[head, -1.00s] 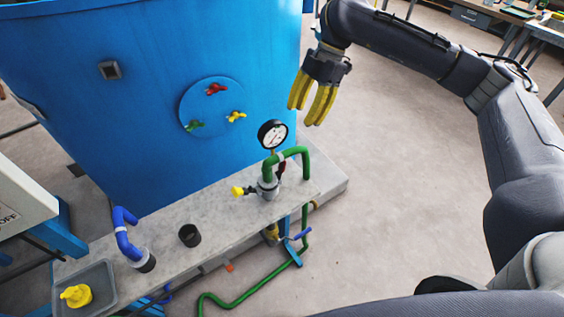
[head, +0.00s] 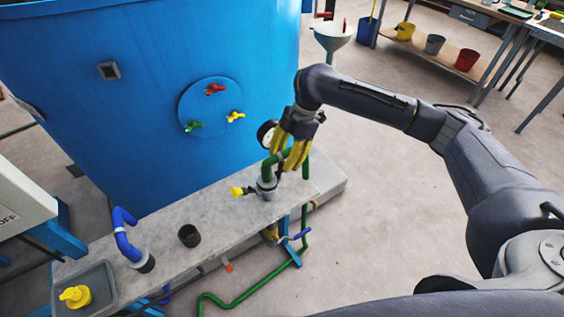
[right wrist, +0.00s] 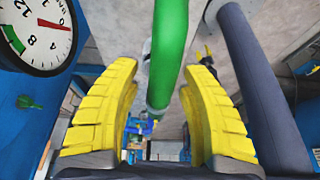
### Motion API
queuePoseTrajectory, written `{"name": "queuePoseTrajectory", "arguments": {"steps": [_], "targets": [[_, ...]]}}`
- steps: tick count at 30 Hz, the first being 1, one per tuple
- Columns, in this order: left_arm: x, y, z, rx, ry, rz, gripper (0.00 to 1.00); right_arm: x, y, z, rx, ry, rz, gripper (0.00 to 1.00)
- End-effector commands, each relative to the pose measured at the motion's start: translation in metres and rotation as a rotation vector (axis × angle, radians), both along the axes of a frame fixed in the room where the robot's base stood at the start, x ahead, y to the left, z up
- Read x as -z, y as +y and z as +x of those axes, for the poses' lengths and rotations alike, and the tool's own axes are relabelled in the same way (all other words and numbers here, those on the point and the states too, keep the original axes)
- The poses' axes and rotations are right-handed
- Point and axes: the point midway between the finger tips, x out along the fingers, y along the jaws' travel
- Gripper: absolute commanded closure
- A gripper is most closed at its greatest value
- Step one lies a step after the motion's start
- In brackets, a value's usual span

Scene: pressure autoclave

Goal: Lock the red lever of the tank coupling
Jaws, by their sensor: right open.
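The tank coupling (head: 267,187) is a grey collar on the bench, joined to a green bent pipe (head: 268,164). In the head view, my right gripper's yellow fingers cover most of the area just right of the coupling, and I cannot make out the red lever clearly. My right gripper (head: 286,158) is open, fingers pointing down, at the green pipe beside the gauge. In the right wrist view the green pipe (right wrist: 168,50) runs between the two spread yellow fingers (right wrist: 158,112); I cannot tell whether they touch it. My left gripper is not in view.
A pressure gauge (head: 266,134) stands close left of the gripper, partly covered, with a large blue tank (head: 130,120) behind. A yellow-handled valve (head: 240,191) sticks out left of the coupling. The bench also holds a black cup (head: 189,236) and blue pipe (head: 122,235).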

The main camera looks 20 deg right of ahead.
Motion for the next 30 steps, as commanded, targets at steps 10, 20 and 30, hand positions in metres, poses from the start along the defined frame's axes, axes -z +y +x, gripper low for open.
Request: {"name": "queuePoseTrajectory", "arguments": {"steps": [10, 20, 30], "targets": [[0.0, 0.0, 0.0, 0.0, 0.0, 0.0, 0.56, 0.018, 0.008, -0.002, 0.0, -0.001, 0.001, 0.56], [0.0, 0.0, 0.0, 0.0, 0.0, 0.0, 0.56, 0.019, 0.008, -0.002, 0.0, -0.001, 0.001, 0.56], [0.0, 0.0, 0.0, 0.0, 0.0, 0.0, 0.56, 0.019, 0.007, -0.002, 0.0, -0.001, 0.0, 0.96]]}}
